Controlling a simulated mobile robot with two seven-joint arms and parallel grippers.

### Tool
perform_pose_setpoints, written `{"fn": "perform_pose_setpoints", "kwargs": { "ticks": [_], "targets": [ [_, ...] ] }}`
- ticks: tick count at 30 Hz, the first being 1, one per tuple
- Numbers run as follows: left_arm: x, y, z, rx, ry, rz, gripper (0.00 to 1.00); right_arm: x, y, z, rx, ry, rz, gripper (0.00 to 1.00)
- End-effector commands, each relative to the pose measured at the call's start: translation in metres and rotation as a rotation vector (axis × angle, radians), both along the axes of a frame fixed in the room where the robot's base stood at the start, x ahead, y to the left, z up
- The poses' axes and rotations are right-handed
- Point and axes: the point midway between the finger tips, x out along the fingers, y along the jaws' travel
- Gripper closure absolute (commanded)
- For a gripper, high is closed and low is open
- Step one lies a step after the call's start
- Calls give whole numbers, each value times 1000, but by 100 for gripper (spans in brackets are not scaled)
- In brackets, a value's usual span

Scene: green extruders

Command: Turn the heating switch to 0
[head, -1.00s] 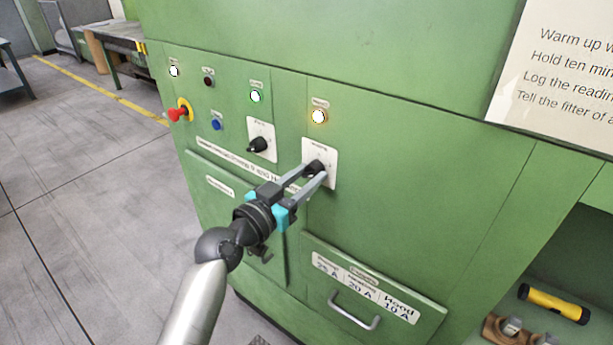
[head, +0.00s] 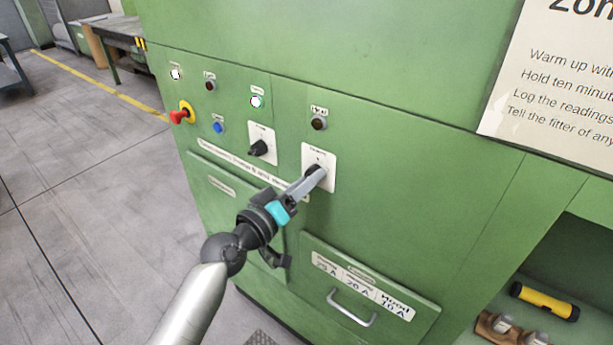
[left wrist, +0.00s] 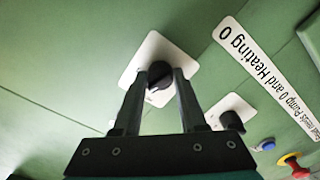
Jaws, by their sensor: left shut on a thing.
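The heating switch is a black rotary knob (head: 311,168) on a white plate (head: 329,182) on the green cabinet front. In the left wrist view the knob (left wrist: 159,74) sits between the two fingers. My left gripper (head: 318,174) is shut on it, and its fingers hide much of the knob in the head view. The plate's position marks are too small to read. The round lamp (head: 319,123) above the switch is dark. My right gripper is not in view.
A second black knob (head: 259,148) on a white plate is close on the left. A red emergency button (head: 179,116) and a blue button (head: 218,127) are further left. A drawer handle (head: 351,309) juts out below. A yellow flashlight (head: 545,301) lies at lower right.

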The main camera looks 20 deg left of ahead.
Motion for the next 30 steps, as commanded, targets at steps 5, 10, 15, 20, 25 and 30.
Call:
{"fn": "perform_pose_setpoints", "kwargs": {
  "ticks": [5, 10, 15, 20, 25, 30],
  "targets": [
    [0, 0, 1, -129, 47, 1, 100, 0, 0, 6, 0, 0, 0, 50],
    [0, 0, 1, -223, 82, 1, 100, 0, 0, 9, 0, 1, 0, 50],
    [0, 0, 1, -287, 104, 2, 100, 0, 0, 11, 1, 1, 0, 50],
    [0, 0, 1, -317, 114, 2, 100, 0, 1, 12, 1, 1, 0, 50],
    [0, 0, 0, -329, 119, 2, 100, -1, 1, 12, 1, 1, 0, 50],
    [0, 0, 0, -330, 119, 2, 100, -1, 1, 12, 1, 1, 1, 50]
  ]
}}
